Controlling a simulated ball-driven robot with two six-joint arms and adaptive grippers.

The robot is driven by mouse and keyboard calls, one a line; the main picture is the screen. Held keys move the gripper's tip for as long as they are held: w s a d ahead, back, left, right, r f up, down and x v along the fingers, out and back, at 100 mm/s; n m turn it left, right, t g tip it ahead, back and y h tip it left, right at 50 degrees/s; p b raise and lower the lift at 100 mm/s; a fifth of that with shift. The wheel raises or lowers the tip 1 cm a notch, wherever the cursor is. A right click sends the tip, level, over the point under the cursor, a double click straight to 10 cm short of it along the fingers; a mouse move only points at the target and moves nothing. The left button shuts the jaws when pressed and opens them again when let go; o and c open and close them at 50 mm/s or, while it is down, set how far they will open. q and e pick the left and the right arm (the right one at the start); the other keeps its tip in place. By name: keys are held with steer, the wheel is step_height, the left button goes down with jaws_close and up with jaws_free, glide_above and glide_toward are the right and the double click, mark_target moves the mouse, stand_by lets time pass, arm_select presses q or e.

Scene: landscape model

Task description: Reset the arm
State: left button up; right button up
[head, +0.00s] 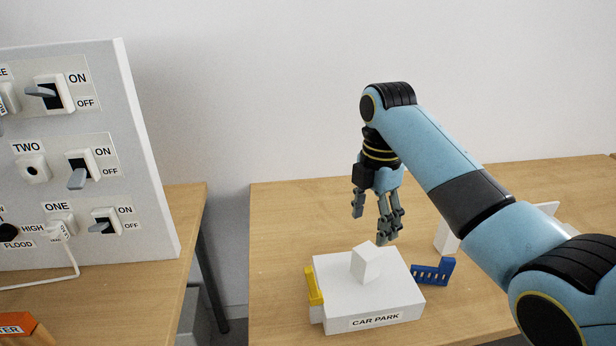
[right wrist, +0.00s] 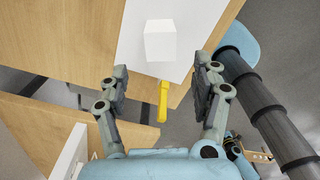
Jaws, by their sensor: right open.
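My right gripper (head: 372,225) hangs fingers-down above the back of the white CAR PARK box (head: 335,290) on the right table. It is open and empty. In the right wrist view my right gripper (right wrist: 163,80) shows its two fingers spread apart. A small white block (head: 366,263) stands on top of the box, and it also shows in the right wrist view (right wrist: 160,40), beyond the fingertips. A yellow piece (head: 314,286) is at the box's left side; the right wrist view shows it too (right wrist: 162,102). My left gripper is in neither view.
A blue slotted piece (head: 432,272) lies right of the box, with another white block (head: 446,238) behind it, partly hidden by my arm. A white switch panel (head: 140,170) stands on the left table (head: 190,215). A gap separates the tables. The right table's back left (head: 290,210) is clear.

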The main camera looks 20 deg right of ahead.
steer(key=s+a+f+m+t, duration=0.1)
steer(key=s+f+m, duration=0.1)
steer(key=s+m, duration=0.4)
steer(key=s+a+f+m+t, duration=0.1)
steer(key=s+f+m, duration=0.15)
steer(key=s, duration=0.55)
steer(key=s+a+r+m+t+h, duration=0.15)
steer(key=s+r+m, duration=0.35)
steer(key=s+m, duration=0.6)
steer(key=s+d+f+b, duration=0.1)
steer(key=f+b, duration=0.2)
steer(key=f, duration=0.9)
steer(key=s+d+f+g+b, duration=0.1)
steer(key=s+f+b, duration=0.1)
steer(key=f, duration=0.9)
steer(key=s+d+f+b, duration=0.1)
steer(key=f+b, duration=0.2)
steer(key=f, duration=0.9)
steer(key=s+f+g+b, duration=0.1)
steer(key=s+f+b, duration=0.4)
steer(key=s+f, duration=1.2)
step_height(320, 180, down, 3)
steer(key=shift+s+d+r+y, duration=0.1)
steer(key=shift+s+d+y, duration=0.25)
steer(key=shift+s, duration=0.05)
